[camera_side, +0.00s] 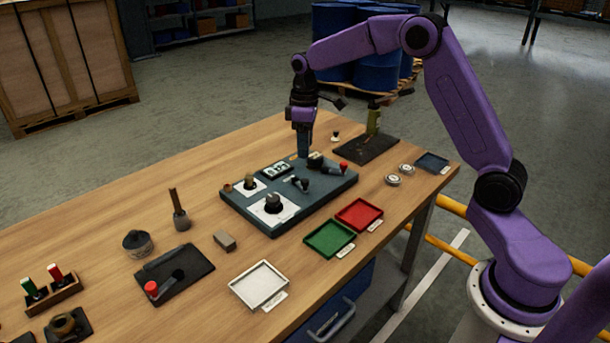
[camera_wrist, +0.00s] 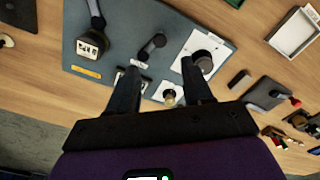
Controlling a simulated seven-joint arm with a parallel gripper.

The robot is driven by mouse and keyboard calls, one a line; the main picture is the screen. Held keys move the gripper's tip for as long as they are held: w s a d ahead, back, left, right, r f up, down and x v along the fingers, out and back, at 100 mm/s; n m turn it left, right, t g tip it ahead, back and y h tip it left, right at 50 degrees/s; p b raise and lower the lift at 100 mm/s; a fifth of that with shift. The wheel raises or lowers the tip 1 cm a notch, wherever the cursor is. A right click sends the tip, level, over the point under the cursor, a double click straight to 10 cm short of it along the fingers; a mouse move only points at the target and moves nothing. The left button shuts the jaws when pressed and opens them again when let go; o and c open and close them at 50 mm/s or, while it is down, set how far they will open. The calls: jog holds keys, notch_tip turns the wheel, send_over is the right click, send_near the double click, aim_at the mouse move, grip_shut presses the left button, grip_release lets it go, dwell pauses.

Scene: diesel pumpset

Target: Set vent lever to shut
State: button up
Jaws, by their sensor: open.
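A blue-grey control panel (camera_side: 240,212) lies on the bench and also fills much of the wrist view (camera_wrist: 140,20). A short black lever (camera_side: 302,184) stands near its middle; in the wrist view this lever (camera_wrist: 154,46) is just ahead of the fingertips. The labels are too small to read, so I cannot tell which is the vent lever. My gripper (camera_side: 303,153) points down over the panel's far edge; its fingers (camera_wrist: 158,66) are apart and empty.
A round black knob (camera_side: 272,203) and a small brass knob (camera_side: 249,182) are on the panel, beside a display (camera_side: 276,170). Green (camera_side: 330,238) and red (camera_side: 359,214) trays lie in front. A dark plate with a green upright (camera_side: 373,124) stands behind right.

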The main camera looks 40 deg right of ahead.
aim_at(305, 180)
notch_tip(305, 180, down, 10)
jog(key=shift+f, duration=0.1)
jog(key=shift+c, duration=0.3)
grip_shut()
